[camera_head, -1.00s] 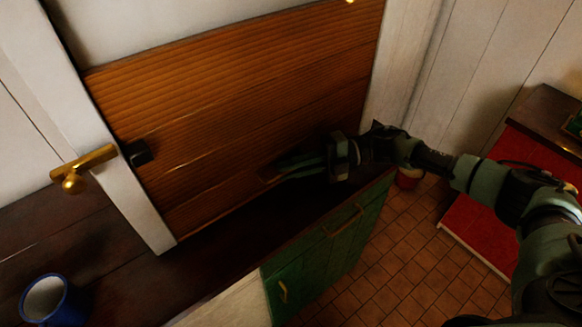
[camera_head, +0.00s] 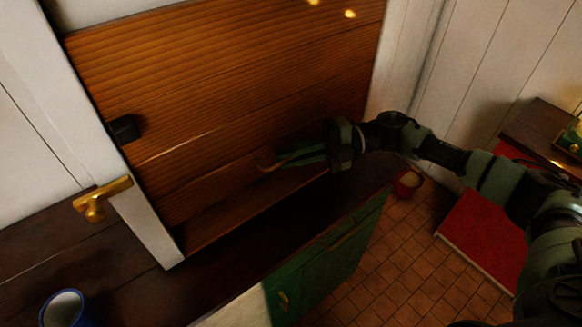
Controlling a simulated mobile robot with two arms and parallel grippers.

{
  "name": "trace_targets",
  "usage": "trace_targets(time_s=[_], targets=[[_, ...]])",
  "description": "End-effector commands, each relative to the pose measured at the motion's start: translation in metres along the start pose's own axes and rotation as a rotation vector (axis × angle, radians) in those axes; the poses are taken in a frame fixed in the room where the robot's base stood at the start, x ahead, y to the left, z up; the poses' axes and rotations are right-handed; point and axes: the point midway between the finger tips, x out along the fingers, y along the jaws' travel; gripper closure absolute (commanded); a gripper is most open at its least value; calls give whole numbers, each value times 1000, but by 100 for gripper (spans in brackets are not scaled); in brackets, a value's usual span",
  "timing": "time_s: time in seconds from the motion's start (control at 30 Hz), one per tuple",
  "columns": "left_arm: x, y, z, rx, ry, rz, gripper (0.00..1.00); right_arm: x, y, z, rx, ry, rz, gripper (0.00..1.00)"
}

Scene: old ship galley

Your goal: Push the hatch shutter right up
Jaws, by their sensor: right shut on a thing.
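The hatch shutter (camera_head: 220,95) is a brown wooden slatted panel in a white frame (camera_head: 150,225). It covers most of the hatch, and a darker brown strip (camera_head: 222,222) shows below its lower part, above the counter. A small black block (camera_head: 123,129) sits at its left edge. My right gripper (camera_head: 278,163) is at the lower part of the shutter, its fingers shut on a small brownish lip or handle (camera_head: 264,166). The fingers hide most of that grip. My left gripper is out of view.
A brass catch (camera_head: 103,199) juts from the left frame. A dark counter (camera_head: 225,278) runs below, with a blue-rimmed mug (camera_head: 64,308) at left. A green cabinet (camera_head: 322,268), a red bucket (camera_head: 407,184) and a red cabinet (camera_head: 480,235) stand at right.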

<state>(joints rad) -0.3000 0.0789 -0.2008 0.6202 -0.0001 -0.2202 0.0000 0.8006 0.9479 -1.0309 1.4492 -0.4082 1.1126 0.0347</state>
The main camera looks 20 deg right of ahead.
Motion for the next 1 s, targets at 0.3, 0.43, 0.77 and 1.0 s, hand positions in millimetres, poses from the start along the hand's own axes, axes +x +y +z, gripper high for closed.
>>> trace_targets(time_s=[0.3, 0.43, 0.77, 1.0], targets=[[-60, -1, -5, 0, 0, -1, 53, -10, 121, -21, -6, -3, 3, 100], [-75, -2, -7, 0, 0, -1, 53, -12, 156, -28, -6, -3, 2, 100], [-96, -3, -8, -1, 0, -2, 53, -16, 207, -37, -3, -3, 2, 100], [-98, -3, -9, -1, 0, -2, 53, -17, 216, -39, -3, -3, 2, 100]])
